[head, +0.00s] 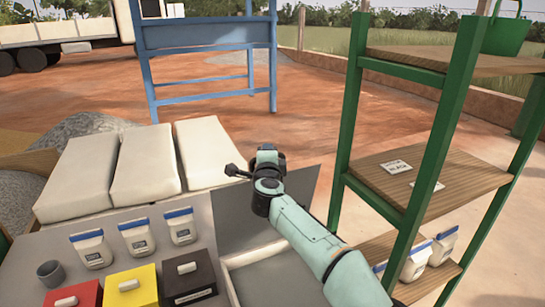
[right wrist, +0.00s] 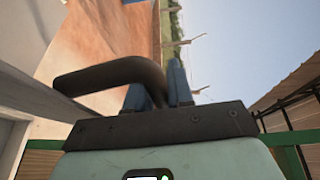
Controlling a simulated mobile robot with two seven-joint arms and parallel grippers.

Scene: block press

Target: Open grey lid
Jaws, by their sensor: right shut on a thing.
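The grey lid (head: 232,222) stands raised behind a light grey box (head: 238,291), whose open inside shows in the head view. My right gripper (head: 240,172) is at the lid's upper edge. In the right wrist view, the blue fingers (right wrist: 157,88) of my right gripper are shut on a dark bent handle (right wrist: 110,75). The handle passes between the fingers. My right forearm hides the lid's right part and part of the box. My left gripper is not in view.
Red (head: 77,296), yellow (head: 131,289) and dark brown (head: 188,279) boxes stand left of the open box, with a grey cup (head: 50,272) and several white bags behind. Large pale sacks (head: 148,166) lie farther back. A green shelf rack (head: 436,147) stands close on the right.

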